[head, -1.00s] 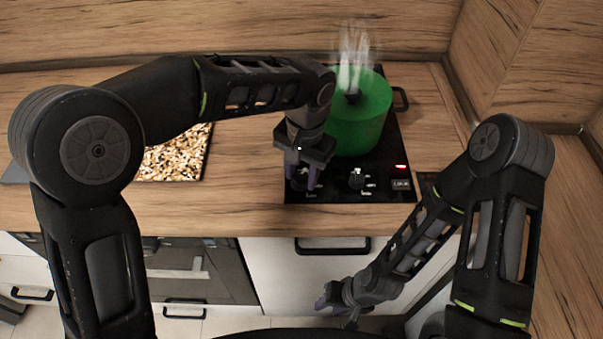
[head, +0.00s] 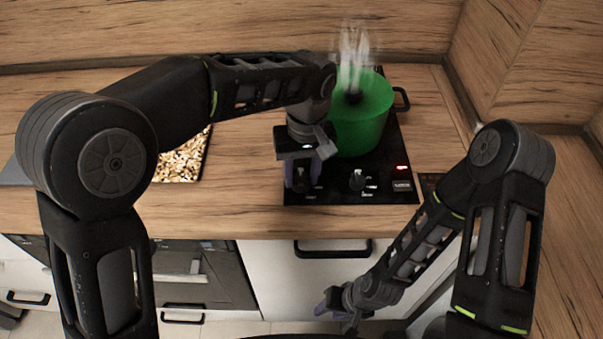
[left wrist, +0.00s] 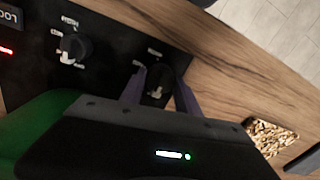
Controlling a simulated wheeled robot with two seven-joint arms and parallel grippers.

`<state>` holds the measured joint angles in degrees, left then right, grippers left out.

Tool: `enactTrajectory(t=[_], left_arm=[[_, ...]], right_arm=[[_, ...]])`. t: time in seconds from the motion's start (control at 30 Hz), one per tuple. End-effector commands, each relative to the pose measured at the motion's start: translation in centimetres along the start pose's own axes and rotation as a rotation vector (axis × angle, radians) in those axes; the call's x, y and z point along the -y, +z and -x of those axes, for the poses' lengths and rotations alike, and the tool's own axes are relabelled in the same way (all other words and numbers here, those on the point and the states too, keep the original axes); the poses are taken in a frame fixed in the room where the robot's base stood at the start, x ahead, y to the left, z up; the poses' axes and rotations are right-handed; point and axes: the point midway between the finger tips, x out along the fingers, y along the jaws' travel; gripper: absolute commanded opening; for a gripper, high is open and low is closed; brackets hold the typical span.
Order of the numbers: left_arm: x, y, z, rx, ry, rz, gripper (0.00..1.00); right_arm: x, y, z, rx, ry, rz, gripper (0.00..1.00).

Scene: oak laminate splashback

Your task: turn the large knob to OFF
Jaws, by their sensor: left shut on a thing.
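The black cooktop (head: 335,192) has two dark knobs on its front strip. My left gripper (head: 301,174) is over the left knob. In the left wrist view its two purple fingers (left wrist: 160,94) are on either side of that knob (left wrist: 158,80), shut on it. It looks the larger one there, but it is also nearer. The fingers hide part of it, and its markings are too blurred to read. The other knob (head: 357,180) stands free to the right; it also shows in the left wrist view (left wrist: 75,48). My right gripper (head: 338,312) is low in front of the cabinets, its fingers apart and empty.
A steaming green pot (head: 360,115) stands on the cooktop, close beside my left gripper. A red light (head: 403,168) glows near a LOCK label at the right. A speckled board (head: 185,160) lies on the wooden counter (head: 240,205) at left.

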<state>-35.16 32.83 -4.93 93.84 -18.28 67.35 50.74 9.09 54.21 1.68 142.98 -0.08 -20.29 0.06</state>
Motion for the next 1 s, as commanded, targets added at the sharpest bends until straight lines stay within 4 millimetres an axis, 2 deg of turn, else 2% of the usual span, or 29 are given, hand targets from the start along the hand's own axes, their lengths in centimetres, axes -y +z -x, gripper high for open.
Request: enactTrajectory(t=[0.47, 0.5, 0.77, 1.0], left_arm=[[0.01, -0.1, 0.11, -0.001, 0.001, 0.026, 0.0], [0.01, -0.11, 0.12, -0.001, 0.001, 0.026, 0.39], [0.0, -0.05, 0.06, 0.0, 0.001, 0.024, 0.6], [0.0, -0.03, 0.06, 0.001, 0.0, 0.024, 0.6]], right_arm=[[0.0, 0.0, -0.01, 0.0, 0.0, 0.0, 0.36], [0.0, 0.0, -0.01, 0.0, 0.0, 0.0, 0.36], [-0.01, 0.0, -0.01, 0.0, 0.0, 0.0, 0.36], [-0.01, -0.01, -0.02, 0.0, 0.0, 0.0, 0.36]])
